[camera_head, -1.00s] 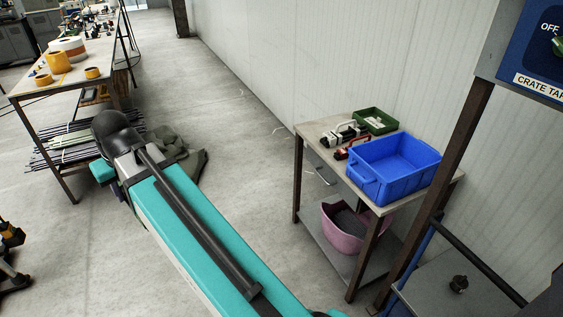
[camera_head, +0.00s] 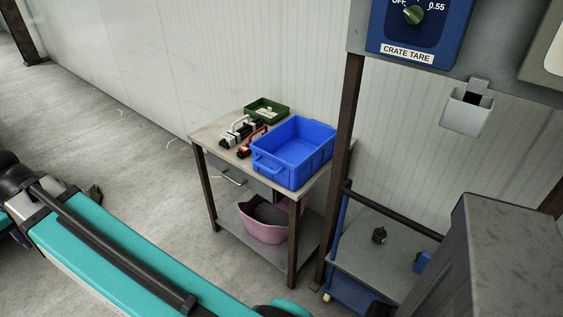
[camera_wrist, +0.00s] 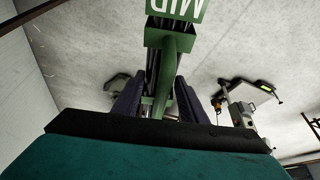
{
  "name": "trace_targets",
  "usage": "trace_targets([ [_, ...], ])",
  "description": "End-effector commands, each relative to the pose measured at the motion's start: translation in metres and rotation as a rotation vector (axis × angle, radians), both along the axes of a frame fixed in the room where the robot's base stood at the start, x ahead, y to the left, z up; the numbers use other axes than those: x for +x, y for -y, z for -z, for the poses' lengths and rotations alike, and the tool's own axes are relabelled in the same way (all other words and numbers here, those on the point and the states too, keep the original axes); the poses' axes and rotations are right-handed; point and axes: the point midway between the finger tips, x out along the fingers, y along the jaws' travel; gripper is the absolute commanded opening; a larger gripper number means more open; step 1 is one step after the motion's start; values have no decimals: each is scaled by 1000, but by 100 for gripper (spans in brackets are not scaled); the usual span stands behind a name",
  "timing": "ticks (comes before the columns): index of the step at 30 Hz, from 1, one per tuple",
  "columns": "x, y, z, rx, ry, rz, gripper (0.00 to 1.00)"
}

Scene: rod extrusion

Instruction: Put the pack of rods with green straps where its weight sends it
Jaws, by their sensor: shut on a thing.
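In the wrist view my gripper (camera_wrist: 157,98) has its two dark fingers closed on the green strap of a pack (camera_wrist: 165,62). A green tag on the pack reads "MID", upside down. Dark rod-like parts show behind the strap, but most of the pack is hidden or out of the frame. In the head view only my teal arm shows; the gripper and pack are outside it. A blue panel with a green dial (camera_head: 414,15), marked "OFF", "0.55" and "CRATE TARE", is at the upper right.
A small table (camera_head: 213,134) by the wall holds a blue crate (camera_head: 294,152), a green tray (camera_head: 266,111) and tools. A pink tub (camera_head: 262,229) is on its lower shelf. A blue-framed cart (camera_head: 385,262) and a grey box-like block (camera_head: 510,245) stand at the right.

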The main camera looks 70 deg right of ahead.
Motion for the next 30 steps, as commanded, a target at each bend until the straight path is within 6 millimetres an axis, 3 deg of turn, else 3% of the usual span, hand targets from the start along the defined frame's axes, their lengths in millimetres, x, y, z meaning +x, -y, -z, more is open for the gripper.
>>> trace_targets([
  [5,4,9,-1,0,0,21,0],
  [11,13,46,-2,2,-3,106,0],
  [21,23,157,-2,5,-11,346,0],
  [30,16,261,-1,7,-15,565,0],
])
